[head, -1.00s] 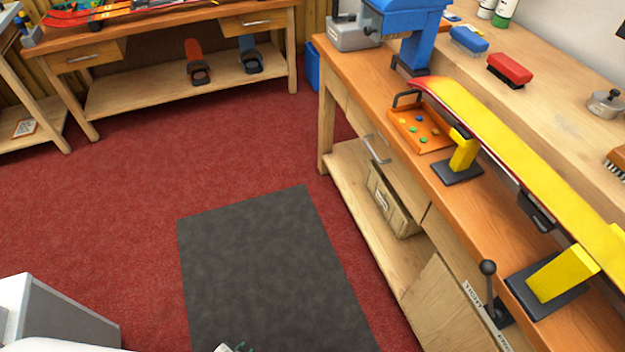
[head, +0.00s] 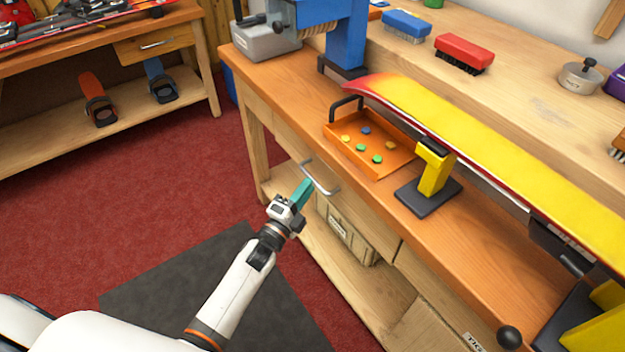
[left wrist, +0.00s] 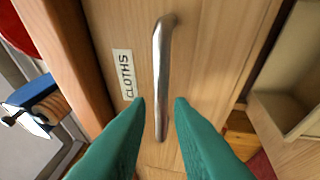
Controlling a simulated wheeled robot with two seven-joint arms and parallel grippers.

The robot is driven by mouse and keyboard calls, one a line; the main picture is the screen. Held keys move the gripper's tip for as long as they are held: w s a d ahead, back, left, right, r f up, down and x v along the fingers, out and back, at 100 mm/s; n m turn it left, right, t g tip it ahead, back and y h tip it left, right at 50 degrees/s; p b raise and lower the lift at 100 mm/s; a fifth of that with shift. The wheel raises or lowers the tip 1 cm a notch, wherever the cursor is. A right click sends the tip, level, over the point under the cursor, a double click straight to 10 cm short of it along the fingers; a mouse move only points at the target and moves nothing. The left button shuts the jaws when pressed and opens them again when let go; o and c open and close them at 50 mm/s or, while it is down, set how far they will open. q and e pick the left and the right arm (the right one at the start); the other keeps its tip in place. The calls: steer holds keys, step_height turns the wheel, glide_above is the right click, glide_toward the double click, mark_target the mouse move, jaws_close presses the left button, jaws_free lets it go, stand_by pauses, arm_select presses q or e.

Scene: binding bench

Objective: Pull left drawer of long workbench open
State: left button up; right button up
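The long workbench (head: 270,88) runs diagonally down the right side of the head view. Its left drawer (head: 358,214) looks shut, with a curved metal handle (head: 322,182) on its front. In the left wrist view, the handle (left wrist: 161,65) stands lengthwise on the wooden drawer front (left wrist: 210,50), beside a label reading CLOTHS (left wrist: 124,75). My left gripper (head: 305,187) has teal fingers and is right by the handle. In the left wrist view its fingers (left wrist: 160,101) are apart, with the handle's lower part showing between them; contact cannot be told. My right gripper is out of view.
An orange tray (head: 345,143) of coloured pieces and a yellow ski or board (head: 480,135) on yellow supports are on the bench top. A crate (head: 345,235) stands on the shelf below the drawer. Red floor (head: 150,190) lies open to the left.

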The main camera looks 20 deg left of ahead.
arm_select(q)
steer(key=shift+x, duration=1.95)
steer(key=shift+f, duration=0.1)
jaws_close()
steer(key=shift+a, duration=0.1)
